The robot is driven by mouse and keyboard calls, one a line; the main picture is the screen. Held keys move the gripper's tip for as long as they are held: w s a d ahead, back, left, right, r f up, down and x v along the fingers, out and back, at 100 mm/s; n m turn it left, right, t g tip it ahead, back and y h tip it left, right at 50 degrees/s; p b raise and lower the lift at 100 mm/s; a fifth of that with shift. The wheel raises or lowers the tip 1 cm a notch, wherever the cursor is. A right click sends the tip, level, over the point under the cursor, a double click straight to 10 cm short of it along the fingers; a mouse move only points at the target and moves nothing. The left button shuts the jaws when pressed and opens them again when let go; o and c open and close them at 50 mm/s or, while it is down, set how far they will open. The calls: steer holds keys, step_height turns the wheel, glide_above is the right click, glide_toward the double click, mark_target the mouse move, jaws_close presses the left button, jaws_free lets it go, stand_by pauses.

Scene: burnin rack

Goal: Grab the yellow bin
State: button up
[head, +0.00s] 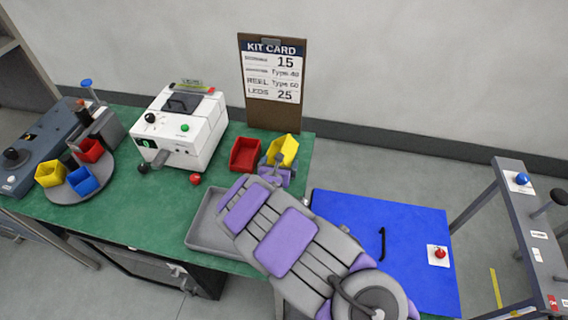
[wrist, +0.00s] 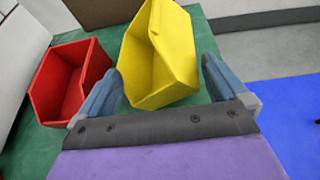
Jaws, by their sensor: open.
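A yellow bin (head: 288,144) stands at the right end of the green table, to the right of a red bin. In the wrist view the yellow bin (wrist: 170,75) is ahead of my gripper, with its near end between the two fingers. My gripper (head: 277,168) is open, and its fingers (wrist: 162,72) are spread to either side of the bin. Whether either finger touches it I cannot tell. In the head view my gripper hides the bin's lower part. Another yellow bin (head: 50,174) sits on the round grey turntable at the far left.
The red bin (head: 245,154) is close on the left, also in the wrist view (wrist: 70,80). A white machine (head: 195,128), a grey tray (head: 208,228) and a clipboard kit card (head: 272,80) are nearby. A blue surface (head: 405,235) lies to the right.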

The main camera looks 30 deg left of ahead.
mark_target(290, 158)
steer(key=w, duration=0.1)
steer(key=w+f, duration=0.1)
steer(key=w, duration=0.2)
steer(key=shift+d+f, duration=0.25)
steer(key=shift+f, duration=0.15)
steer(key=shift+w+d+b, duration=0.3)
steer(key=shift+w+d, duration=0.15)
steer(key=shift+w+a, duration=0.1)
steer(key=shift+a, duration=0.45)
steer(key=shift+a+f, duration=0.2)
steer(key=shift+a, duration=0.2)
steer(key=shift+c, duration=1.2)
steer(key=shift+d+r, duration=0.25)
steer(key=shift+d, duration=0.4)
steer(key=c, duration=0.6)
steer(key=shift+c, duration=0.9)
steer(key=shift+a+f, duration=0.15)
steer(key=shift+a, duration=0.25)
steer(key=c, duration=0.6)
steer(key=shift+d, duration=0.1)
steer(key=shift+c, duration=0.9)
